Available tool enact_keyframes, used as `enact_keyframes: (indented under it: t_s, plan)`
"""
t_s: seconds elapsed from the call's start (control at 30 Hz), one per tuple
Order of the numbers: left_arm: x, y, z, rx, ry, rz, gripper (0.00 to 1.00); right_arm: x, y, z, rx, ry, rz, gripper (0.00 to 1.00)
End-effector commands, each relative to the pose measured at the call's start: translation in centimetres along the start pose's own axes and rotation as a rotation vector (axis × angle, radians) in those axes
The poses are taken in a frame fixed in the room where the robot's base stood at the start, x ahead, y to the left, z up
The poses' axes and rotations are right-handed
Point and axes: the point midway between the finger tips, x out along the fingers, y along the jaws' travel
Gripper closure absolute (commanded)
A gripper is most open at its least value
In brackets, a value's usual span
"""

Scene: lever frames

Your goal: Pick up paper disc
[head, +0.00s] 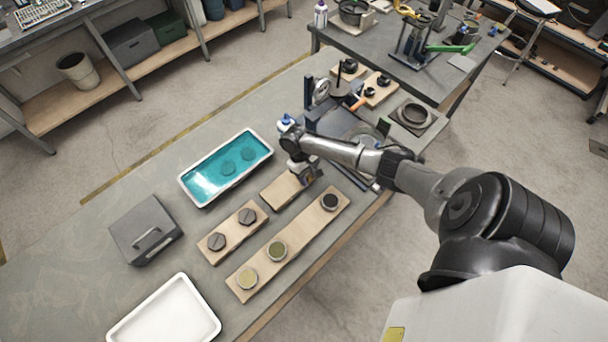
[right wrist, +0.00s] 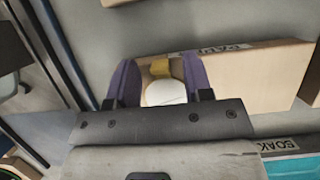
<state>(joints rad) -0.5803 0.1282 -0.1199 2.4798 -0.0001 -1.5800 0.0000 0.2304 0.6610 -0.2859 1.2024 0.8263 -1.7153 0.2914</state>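In the right wrist view, a pale round piece (right wrist: 165,93), apparently the paper disc, shows between the fingers of my right gripper (right wrist: 160,82), with a small yellow part (right wrist: 160,68) just beyond it. The gripper's lower body hides its near edge. The purple fingers are spread apart, one on each side; I cannot tell whether they touch it. Under them is a short wooden board (right wrist: 240,75) with a partly covered label. In the head view my right gripper (head: 305,176) is low at the far end of that board (head: 283,192). My left gripper is not in view.
A white tray of teal liquid (head: 186,186) holds two discs. Nearby are a board with two grey discs (head: 232,232), a long board with three discs (head: 305,230), a grey lidded box (head: 145,230) and an empty white tray (head: 165,315). Equipment (head: 345,125) crowds the far end.

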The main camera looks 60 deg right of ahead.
Motion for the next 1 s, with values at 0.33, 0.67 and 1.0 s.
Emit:
enact_keyframes:
  t_s: [0.33,0.67,1.0]
  plan:
    - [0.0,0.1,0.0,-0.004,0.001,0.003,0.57,0.0,0.0,0.0,0.000,0.000,0.000,0.87]
    - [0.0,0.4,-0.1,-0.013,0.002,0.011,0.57,0.0,0.0,0.0,0.000,0.000,0.000,1.00]
    - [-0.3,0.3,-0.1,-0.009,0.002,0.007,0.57,-1.7,0.0,0.7,-0.002,0.002,0.000,1.00]
